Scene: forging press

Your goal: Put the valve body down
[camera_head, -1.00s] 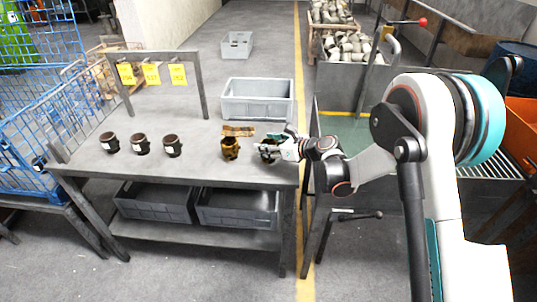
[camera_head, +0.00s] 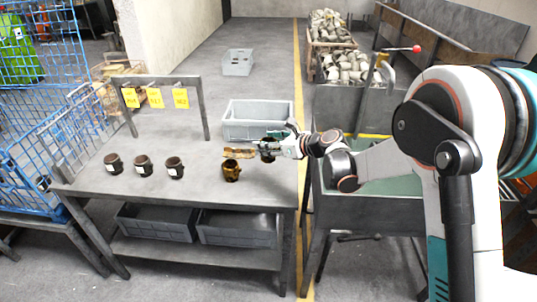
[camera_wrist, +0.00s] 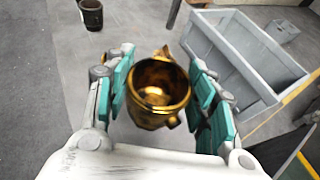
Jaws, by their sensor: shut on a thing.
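My gripper (camera_head: 268,146) is shut on a valve body (camera_head: 267,158) over the right end of the table, in front of the grey bin. In the wrist view the valve body (camera_wrist: 158,92) looks brassy, is roughly upright with its open mouth up, and sits between the teal finger pads. The fingers partly hide it in the head view, and I cannot tell whether its base touches the table (camera_head: 215,192). A second golden-brown valve body (camera_head: 231,170) stands on the table to the left of my gripper.
Three dark labelled parts (camera_head: 143,166) stand in a row at the table's left. A brown flat piece (camera_head: 238,153) lies near my gripper. The grey bin (camera_head: 257,130) stands behind. A frame with yellow cards (camera_head: 155,97) rises at the back left. The table's front middle is clear.

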